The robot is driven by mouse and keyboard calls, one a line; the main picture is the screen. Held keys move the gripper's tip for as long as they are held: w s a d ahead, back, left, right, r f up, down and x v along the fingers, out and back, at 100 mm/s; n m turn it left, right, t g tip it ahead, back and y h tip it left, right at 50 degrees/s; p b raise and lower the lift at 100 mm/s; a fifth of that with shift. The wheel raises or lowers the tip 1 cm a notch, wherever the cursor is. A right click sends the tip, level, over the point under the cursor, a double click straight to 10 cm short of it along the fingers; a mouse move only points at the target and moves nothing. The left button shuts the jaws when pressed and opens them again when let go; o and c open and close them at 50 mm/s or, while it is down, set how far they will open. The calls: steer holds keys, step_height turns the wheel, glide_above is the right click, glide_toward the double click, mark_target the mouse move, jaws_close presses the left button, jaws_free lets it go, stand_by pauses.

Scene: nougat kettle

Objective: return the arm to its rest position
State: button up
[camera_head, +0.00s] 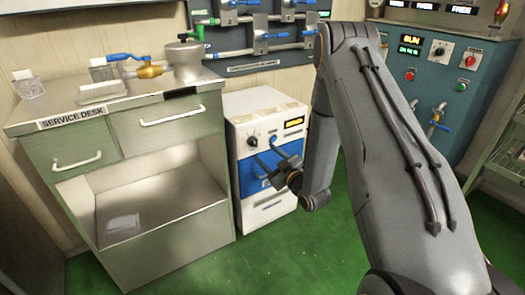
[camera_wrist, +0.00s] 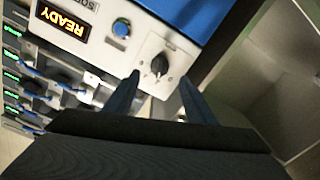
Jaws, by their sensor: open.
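My gripper (camera_head: 270,158) is in front of the white and blue cabinet (camera_head: 262,110) in the head view, at the end of my bent grey arm. In the wrist view the two blue fingers of my gripper (camera_wrist: 160,95) stand apart with nothing held between them. Beyond the fingertips is the cabinet's panel, with a black knob (camera_wrist: 160,65), a blue button (camera_wrist: 121,27) and a display reading READY (camera_wrist: 62,25). I cannot tell from the frames whether a finger touches the panel.
The service desk (camera_head: 75,118) stands at the left with a metal pot (camera_head: 184,62) and a blue-handled brass valve (camera_head: 150,71) on it. Pipes with blue valves (camera_head: 262,40) line the back wall. A teal control cabinet (camera_head: 430,85) stands at the right. Green floor (camera_head: 270,255) is clear in front.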

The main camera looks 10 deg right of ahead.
steer(key=shift+s, duration=0.15)
steer(key=s+a+r+m+g+h, duration=0.2)
steer(key=s+a+r+g+h, duration=0.2)
steer(key=a+r+g, duration=0.4)
steer(key=s+a+r+m+g, duration=0.1)
steer(key=s+r+g, duration=0.25)
steer(key=s, duration=0.95)
steer(key=s+a+r+m+g+h+p, duration=0.1)
steer(key=s+a+r+g, duration=0.2)
steer(key=s, duration=0.9)
steer(key=s+r+m+g, duration=0.1)
steer(key=s+r+g, duration=0.3)
steer(key=s, duration=0.9)
steer(key=d+r+m+t+p, duration=0.1)
steer(key=d+r+m+p, duration=0.2)
steer(key=d+r+p, duration=0.6)
step_height(320, 180, up, 3)
steer(key=p, duration=1)
steer(key=shift+w+d+h, duration=0.25)
steer(key=shift+d+h, duration=0.05)
